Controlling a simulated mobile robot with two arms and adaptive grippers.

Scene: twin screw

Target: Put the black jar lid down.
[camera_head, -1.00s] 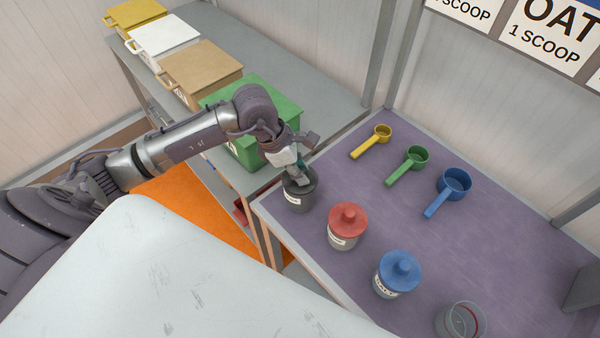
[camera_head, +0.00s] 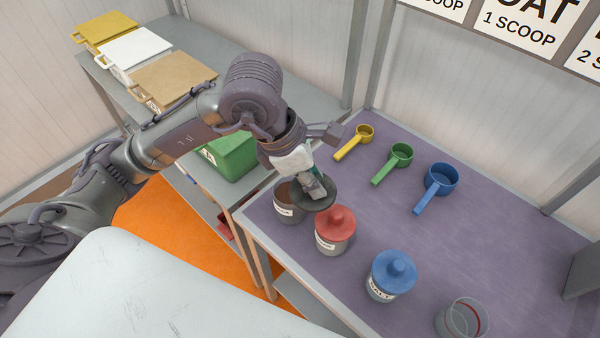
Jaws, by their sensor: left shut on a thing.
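The black jar lid (camera_head: 325,195) is a dark disc held above the purple table mat. My left gripper (camera_head: 311,188) is shut on it, its fingers pointing down and hiding part of the lid. The open jar (camera_head: 287,204), with a white label and brown contents, stands just left of the lid. The lid appears off the jar, to its right and behind the red-lidded jar. Whether the lid touches the mat cannot be seen. My right gripper is not in view.
The red-lidded jar (camera_head: 335,232) stands close in front of the lid. A blue-lidded jar (camera_head: 391,276) and a clear glass jar (camera_head: 462,318) stand further right. Yellow (camera_head: 355,141), green (camera_head: 394,162) and blue scoops (camera_head: 437,187) lie behind. The purple mat (camera_head: 500,240) is bare at the right.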

